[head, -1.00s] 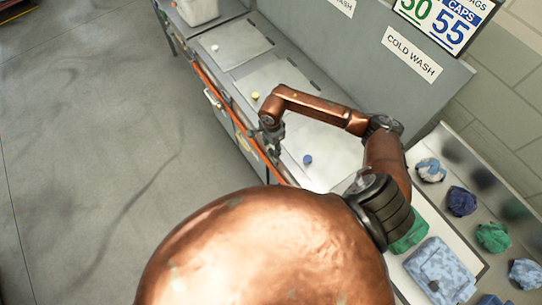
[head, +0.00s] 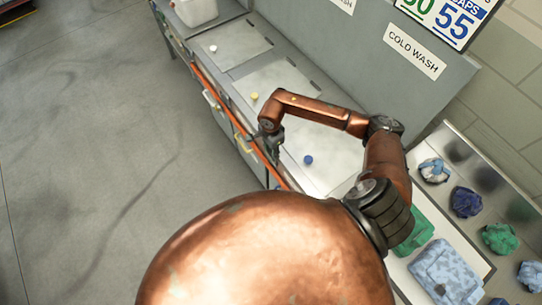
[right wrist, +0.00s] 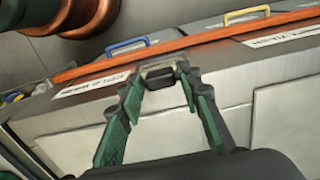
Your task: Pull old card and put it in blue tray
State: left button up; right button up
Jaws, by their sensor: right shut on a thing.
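My right gripper (head: 272,152) is at the front edge of the counter in the head view. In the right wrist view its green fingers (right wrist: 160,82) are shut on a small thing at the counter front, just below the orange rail. A small dark piece (right wrist: 160,77) shows between the fingertips, under a pale metal-looking strip. I take the held thing to be the old card, but its face is hidden and its print cannot be read. My left gripper is not in view.
An orange rail (head: 228,117) runs along the counter front, with white labels (right wrist: 93,85) below it. Blue (right wrist: 127,45) and yellow (right wrist: 246,14) handles show beyond it. Yellow (head: 254,97) and blue (head: 308,160) knobs sit on the counter. Caps and bags lie at right. The floor at left is clear.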

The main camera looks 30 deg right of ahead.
jog(key=shift+s+d+f, duration=0.15)
jog(key=shift+s+f, duration=0.05)
jog(key=shift+f, duration=0.25)
grip_shut()
jog(key=shift+r, duration=0.25)
jog(key=shift+w+d+r+p, duration=0.15)
jog(key=shift+r+p, duration=0.2)
jog(key=shift+r, duration=0.2)
jog(key=shift+w+r+p, duration=0.1)
jog(key=shift+r+p, duration=0.35)
jog(key=shift+r, duration=0.7)
jog(key=shift+r+p, duration=0.8)
jog(key=shift+r, duration=1.05)
jog(key=shift+a+r, duration=0.15)
jog(key=shift+a, duration=0.05)
jog(key=shift+r+p, duration=0.65)
jog(key=shift+r, duration=1.25)
